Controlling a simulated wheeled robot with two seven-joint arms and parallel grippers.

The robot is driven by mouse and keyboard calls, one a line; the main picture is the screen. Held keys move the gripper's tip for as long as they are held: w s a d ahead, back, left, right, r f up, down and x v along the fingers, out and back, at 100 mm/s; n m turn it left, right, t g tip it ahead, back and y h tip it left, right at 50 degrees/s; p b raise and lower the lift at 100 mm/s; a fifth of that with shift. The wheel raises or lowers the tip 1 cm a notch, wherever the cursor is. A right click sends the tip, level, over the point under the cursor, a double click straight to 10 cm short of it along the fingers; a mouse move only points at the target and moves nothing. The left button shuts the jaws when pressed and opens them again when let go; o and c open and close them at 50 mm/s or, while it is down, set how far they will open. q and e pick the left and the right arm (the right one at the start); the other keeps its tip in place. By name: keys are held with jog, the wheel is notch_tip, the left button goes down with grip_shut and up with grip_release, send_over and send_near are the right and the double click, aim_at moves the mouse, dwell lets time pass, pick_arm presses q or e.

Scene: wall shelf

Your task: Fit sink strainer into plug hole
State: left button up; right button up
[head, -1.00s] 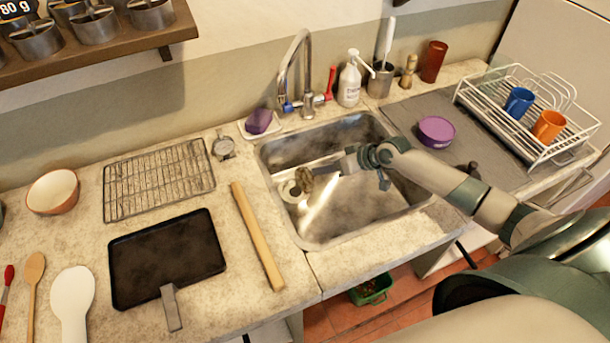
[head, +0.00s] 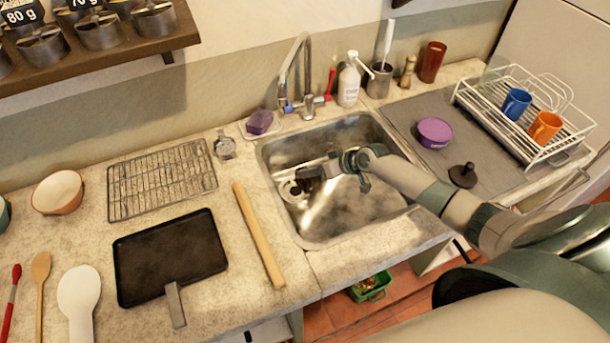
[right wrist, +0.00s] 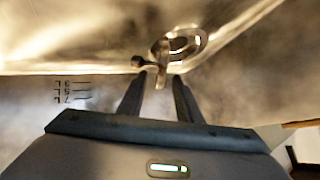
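The plug hole (head: 289,190) is a pale metal ring at the left side of the sink (head: 325,225). My right gripper (head: 308,174) reaches into the sink from the right, close above and right of the hole. In the right wrist view my right gripper (right wrist: 160,78) has its fingers apart, with a gap on both sides of a small coppery metal piece (right wrist: 160,72). This piece looks like part of the strainer, beside the ring of the plug hole (right wrist: 186,42). How the strainer sits in or over the hole is unclear. My left gripper is out of view.
The tap (head: 303,85) stands behind the sink, with a soap dispenser (head: 349,82) beside it. A black stopper-like object (head: 463,175) and purple tub (head: 435,132) are on the grey mat. A wooden rod (head: 259,235) lies left of the sink.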

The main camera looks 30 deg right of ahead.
jog(key=shift+x, duration=1.45)
jog(key=shift+c, duration=0.6)
grip_shut()
